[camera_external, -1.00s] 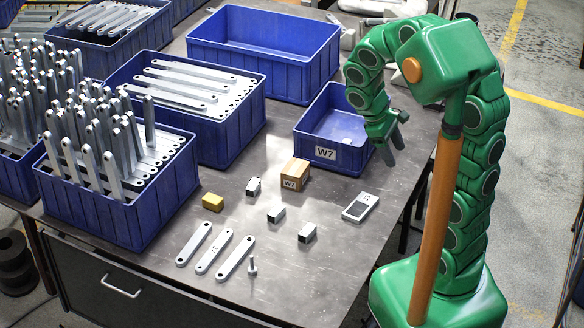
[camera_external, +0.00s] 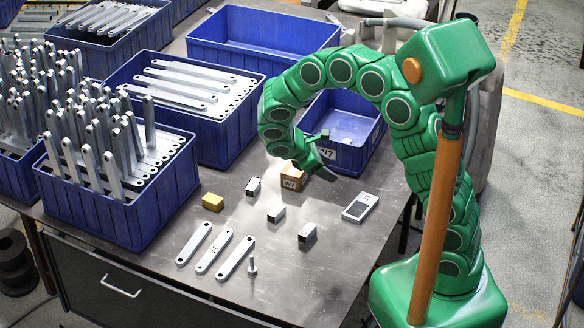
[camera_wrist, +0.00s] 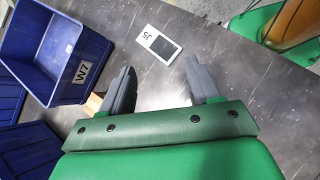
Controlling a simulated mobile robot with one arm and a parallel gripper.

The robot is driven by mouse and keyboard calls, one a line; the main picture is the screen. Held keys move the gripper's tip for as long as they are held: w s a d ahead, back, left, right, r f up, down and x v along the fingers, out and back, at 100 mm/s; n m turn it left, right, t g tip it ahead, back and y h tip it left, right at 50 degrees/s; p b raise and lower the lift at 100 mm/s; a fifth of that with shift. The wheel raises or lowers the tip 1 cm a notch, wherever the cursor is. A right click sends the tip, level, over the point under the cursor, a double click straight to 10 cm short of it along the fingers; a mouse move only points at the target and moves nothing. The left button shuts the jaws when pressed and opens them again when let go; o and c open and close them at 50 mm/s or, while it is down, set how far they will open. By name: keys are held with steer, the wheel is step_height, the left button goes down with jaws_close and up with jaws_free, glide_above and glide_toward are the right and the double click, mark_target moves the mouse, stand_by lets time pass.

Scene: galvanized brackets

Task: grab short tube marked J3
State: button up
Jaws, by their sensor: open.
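Three short square metal tubes lie on the bench in the external view: one left of the cardboard box (camera_external: 254,187), one in the middle (camera_external: 276,214) and one at the right (camera_external: 307,233). Their markings are too small to read, so I cannot tell which is J3. None of them shows in the wrist view. My gripper (camera_external: 327,155) is above the bench by the cardboard box and the small W7 bin. In the wrist view my gripper (camera_wrist: 160,68) has its two grey fingers apart, with nothing between them.
A flat pale device with a dark panel (camera_external: 361,207) lies at the right; its label seems to read J5 in the wrist view (camera_wrist: 159,44). The cardboard box (camera_external: 293,180), yellow block (camera_external: 212,202), flat links (camera_external: 213,254) and upright bolt (camera_external: 252,265) surround the tubes. Blue bins stand behind.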

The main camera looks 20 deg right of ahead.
steer(key=w+a+f+n+t+h, duration=0.1)
steer(key=w+a+f+n+t, duration=0.25)
steer(key=a+f, duration=0.55)
steer(key=n+t, duration=0.4)
steer(key=n, duration=0.2)
glide_toward(274, 213)
steer(key=shift+w+d+f+h, duration=0.4)
steer(key=shift+w+d+f, duration=0.35)
steer(key=shift+w+f, duration=0.2)
steer(key=shift+x, duration=3.9)
steer(key=shift+s+d+r, duration=0.1)
steer(key=shift+t, duration=0.25)
steer(key=c, duration=1.1)
